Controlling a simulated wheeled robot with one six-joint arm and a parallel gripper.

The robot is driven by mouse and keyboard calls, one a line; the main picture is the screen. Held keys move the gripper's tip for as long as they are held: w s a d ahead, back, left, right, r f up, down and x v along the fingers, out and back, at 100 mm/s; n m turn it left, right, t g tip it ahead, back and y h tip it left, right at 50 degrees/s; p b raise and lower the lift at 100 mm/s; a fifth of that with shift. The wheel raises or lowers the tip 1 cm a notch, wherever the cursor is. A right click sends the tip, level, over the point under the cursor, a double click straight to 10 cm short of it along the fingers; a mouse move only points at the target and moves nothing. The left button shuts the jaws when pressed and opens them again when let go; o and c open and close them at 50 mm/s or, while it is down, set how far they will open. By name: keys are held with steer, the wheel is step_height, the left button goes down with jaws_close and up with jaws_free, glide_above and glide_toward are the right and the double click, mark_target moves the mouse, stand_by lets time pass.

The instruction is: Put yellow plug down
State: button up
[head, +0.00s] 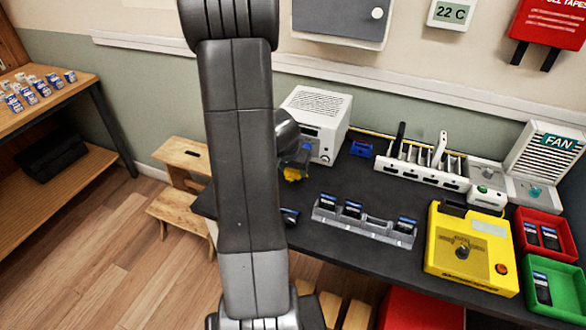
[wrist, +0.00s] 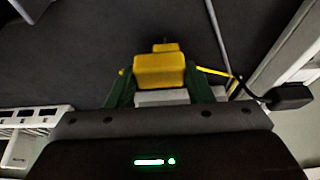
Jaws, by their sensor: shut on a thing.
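The yellow plug (wrist: 160,70) is between the two green fingers of my gripper (wrist: 161,88) in the wrist view. The fingers are shut on its sides. A thin yellow cord runs off to its right. In the head view the yellow plug (head: 292,175) shows small below my gripper (head: 296,168), at the left part of the dark table (head: 335,255), just in front of the white box-shaped device. My arm hides part of this area. I cannot tell whether the plug touches the table.
A white device (head: 318,118) stands behind my gripper. Further right are a white charging dock (head: 420,170), a yellow tester (head: 472,248), a red tray (head: 520,255) and a green tray (head: 565,305). A blue object (head: 361,149) lies near the wall.

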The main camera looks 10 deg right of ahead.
steer(key=shift+f, duration=0.1)
steer(key=o, duration=1.1)
step_height(320, 180, up, 2)
steer(key=shift+p, duration=1.2)
steer(key=p+v, duration=0.1)
steer(key=v, duration=1)
steer(key=shift+s+a, duration=0.15)
steer(key=shift+s, duration=0.05)
steer(key=b+x, duration=0.2)
steer(key=x, duration=1)
steer(key=shift+f+b, duration=0.3)
steer(key=shift+f, duration=0.05)
steer(key=shift+f+b, duration=0.2)
steer(key=shift+b, duration=0.2)
